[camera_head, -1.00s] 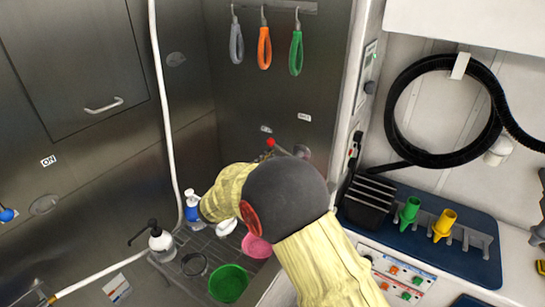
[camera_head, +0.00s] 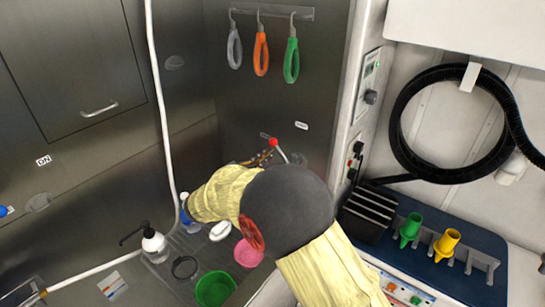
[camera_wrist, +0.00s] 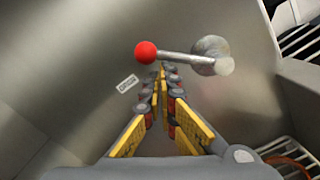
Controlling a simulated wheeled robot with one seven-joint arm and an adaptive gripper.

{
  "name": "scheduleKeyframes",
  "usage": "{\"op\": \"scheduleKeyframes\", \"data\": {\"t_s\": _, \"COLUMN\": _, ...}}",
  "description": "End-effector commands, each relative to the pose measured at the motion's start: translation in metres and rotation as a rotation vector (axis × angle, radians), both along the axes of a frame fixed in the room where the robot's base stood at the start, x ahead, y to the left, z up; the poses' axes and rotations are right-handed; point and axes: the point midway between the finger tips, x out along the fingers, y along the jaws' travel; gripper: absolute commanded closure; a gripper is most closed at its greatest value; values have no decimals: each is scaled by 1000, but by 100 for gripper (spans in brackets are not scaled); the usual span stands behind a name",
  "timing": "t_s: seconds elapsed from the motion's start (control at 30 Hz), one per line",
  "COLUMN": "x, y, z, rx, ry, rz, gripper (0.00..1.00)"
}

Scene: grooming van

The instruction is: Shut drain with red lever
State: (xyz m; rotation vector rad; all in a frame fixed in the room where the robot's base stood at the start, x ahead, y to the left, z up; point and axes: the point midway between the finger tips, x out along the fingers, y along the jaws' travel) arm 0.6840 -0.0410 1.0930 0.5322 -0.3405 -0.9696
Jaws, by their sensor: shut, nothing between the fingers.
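The red-knobbed lever (camera_head: 273,142) is on the dark wall, its metal rod sloping down right to a pivot partly hidden by my arm. In the wrist view the lever (camera_wrist: 172,56) runs from a red ball at left to a round metal hub (camera_wrist: 211,55) at right. My gripper (camera_wrist: 160,70) is shut and empty, its yellow-and-black fingertips just below the rod; I cannot tell whether they touch. In the head view the gripper (camera_head: 263,157) shows partly, just below the knob. A white label (camera_head: 301,125) sits up and right of the knob; its lettering is too small to read surely.
Below are a green bowl (camera_head: 215,290), a pink bowl (camera_head: 247,254) and a white pump bottle (camera_head: 154,243) on the tub floor. Grey, orange (camera_head: 261,54) and green loops hang above. The control panel edge (camera_head: 365,90) stands close on the right.

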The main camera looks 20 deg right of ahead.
Motion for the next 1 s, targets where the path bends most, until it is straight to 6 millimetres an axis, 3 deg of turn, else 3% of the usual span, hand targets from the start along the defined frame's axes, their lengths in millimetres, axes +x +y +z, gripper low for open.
{"op": "scheduleKeyframes", "data": {"t_s": 0.43, "x": -17, "y": -11, "z": 28, "rx": 217, "ry": -327, "rz": 0, "gripper": 100}}
{"op": "scheduleKeyframes", "data": {"t_s": 1.0, "x": -36, "y": -23, "z": 44, "rx": 210, "ry": -318, "rz": 0, "gripper": 100}}
